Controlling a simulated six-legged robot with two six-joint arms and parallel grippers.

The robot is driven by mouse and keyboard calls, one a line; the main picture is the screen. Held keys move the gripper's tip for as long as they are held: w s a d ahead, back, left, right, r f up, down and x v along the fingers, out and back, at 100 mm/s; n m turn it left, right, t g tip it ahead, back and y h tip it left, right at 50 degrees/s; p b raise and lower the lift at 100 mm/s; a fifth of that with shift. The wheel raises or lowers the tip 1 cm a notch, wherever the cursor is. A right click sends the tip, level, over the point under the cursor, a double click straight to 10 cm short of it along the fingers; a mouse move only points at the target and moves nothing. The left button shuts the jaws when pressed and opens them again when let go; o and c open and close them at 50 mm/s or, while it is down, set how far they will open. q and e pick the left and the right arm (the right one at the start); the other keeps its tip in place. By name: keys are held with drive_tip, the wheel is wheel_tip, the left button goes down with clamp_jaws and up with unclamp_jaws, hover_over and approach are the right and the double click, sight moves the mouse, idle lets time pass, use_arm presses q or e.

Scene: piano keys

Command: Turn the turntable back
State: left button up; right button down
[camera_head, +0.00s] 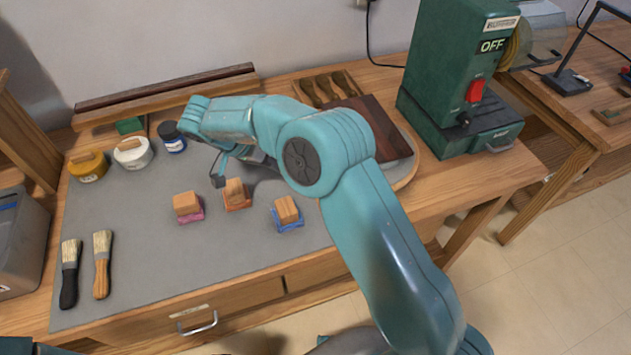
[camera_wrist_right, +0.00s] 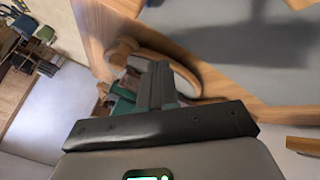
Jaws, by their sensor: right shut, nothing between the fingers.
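The turntable (camera_head: 404,174) is a round light-wood disc at the right end of the bench, with a dark wooden board (camera_head: 385,128) on it. My right arm hides its left and front part. My right gripper (camera_head: 218,181) hangs over the grey mat, left of the turntable and apart from it, near the wooden blocks. In the right wrist view, the gripper (camera_wrist_right: 155,85) is shut and empty. Beyond it a curved wooden rim (camera_wrist_right: 187,72) and a wooden knob (camera_wrist_right: 122,50) show; I cannot tell what they belong to. My left gripper is not in view.
Several wooden blocks on coloured bases, one in front (camera_head: 287,210), stand on the grey mat (camera_head: 150,250). Brushes (camera_head: 102,264) and jars (camera_head: 133,152) lie to the left. A green machine (camera_head: 450,80) marked OFF stands right of the turntable. Chisels (camera_head: 328,88) lie behind.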

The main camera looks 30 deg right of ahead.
drive_tip(key=p+x, duration=0.1)
drive_tip(key=x, duration=0.8)
drive_tip(key=s+d, duration=0.1)
drive_tip(key=s+d+p, duration=0.1)
drive_tip(key=s, duration=0.1)
drive_tip(key=shift+r, duration=0.1)
drive_tip(key=shift+s, duration=0.1)
